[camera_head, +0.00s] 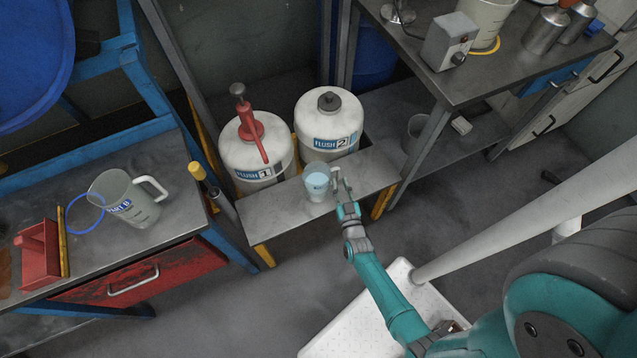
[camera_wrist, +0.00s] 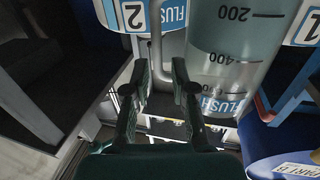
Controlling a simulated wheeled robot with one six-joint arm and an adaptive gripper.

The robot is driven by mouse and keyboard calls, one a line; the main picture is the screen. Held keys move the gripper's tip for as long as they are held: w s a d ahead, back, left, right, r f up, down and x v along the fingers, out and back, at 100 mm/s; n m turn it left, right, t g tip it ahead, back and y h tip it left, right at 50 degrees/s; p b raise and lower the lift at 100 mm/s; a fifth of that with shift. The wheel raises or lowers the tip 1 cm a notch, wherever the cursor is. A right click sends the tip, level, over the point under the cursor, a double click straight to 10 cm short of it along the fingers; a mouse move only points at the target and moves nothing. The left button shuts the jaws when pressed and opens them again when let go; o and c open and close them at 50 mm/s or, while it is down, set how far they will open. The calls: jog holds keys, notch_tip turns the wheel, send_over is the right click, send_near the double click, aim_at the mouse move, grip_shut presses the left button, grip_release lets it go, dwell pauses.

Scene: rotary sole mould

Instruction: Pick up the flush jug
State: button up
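The flush jug (camera_head: 317,184) is a clear, graduated jug with pale blue liquid. It stands upright on a low grey bench in front of the two flush tanks. My gripper (camera_head: 343,188) is at the jug's right side, by its handle. In the wrist view the jug (camera_wrist: 232,55) appears upside down, with dark marks and a FLUSH label. There the fingers of my gripper (camera_wrist: 160,75) are apart, with the pale handle (camera_wrist: 156,45) showing between them. I see no finger clearly pressed on the handle.
Flush tank 1 (camera_head: 255,155), with a red pump, and flush tank 2 (camera_head: 328,125) stand close behind the jug. The low bench (camera_head: 275,215) has narrow free room. Left is a workbench with a PART B jug (camera_head: 128,200); right, a taller table (camera_head: 500,70).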

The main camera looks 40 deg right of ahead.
aim_at(338, 172)
jog(key=shift+r+x, duration=0.1)
jog(key=shift+x, duration=1.2)
jog(key=shift+r+x, duration=0.15)
jog(key=shift+x, duration=1.15)
jog(key=shift+s+d, duration=0.1)
jog(key=shift+d, duration=0.05)
grip_shut()
